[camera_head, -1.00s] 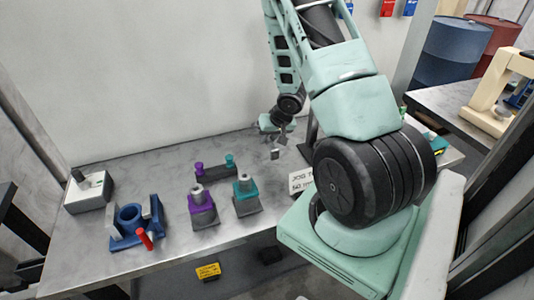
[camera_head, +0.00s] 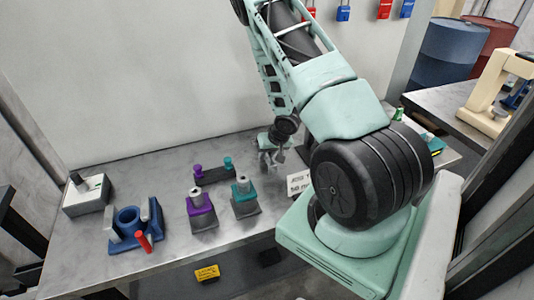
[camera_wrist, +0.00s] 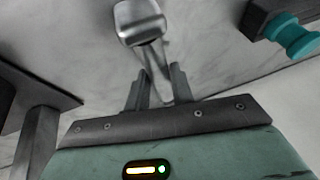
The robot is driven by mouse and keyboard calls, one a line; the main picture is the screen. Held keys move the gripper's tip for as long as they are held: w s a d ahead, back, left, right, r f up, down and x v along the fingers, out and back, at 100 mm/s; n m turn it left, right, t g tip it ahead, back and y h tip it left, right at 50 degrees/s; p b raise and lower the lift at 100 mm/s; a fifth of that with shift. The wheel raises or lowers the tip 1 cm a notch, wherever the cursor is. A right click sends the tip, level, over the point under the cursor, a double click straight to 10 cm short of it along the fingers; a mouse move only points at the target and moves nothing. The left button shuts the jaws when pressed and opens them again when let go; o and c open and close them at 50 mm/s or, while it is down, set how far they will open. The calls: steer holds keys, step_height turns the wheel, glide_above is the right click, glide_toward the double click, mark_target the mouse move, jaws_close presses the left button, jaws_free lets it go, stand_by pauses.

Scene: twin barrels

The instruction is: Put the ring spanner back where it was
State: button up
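In the wrist view a grey metal piece, which looks like the ring spanner (camera_wrist: 138,22), has a thick head at the top and a narrower shaft running down between my fingers. My gripper (camera_wrist: 160,75) has one finger on each side of that shaft. I cannot tell whether the fingers touch it. In the head view my gripper (camera_head: 275,157) is low over the back of the bench, right of the dark rail with purple and teal knobs. The spanner is too small to make out there, and its resting place cannot be told.
On the bench (camera_head: 85,262) stand a purple fixture (camera_head: 201,208), a teal fixture (camera_head: 244,192), the dark knobbed rail (camera_head: 213,175), a blue holder (camera_head: 128,220) with a red handle and a grey box (camera_head: 87,197). A white sign (camera_head: 299,185) stands right of the gripper.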

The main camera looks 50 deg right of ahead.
steer(key=o, duration=0.3)
steer(key=shift+r, duration=0.25)
steer(key=v, duration=1.1)
steer(key=shift+s+r, duration=0.25)
steer(key=shift+r, duration=0.1)
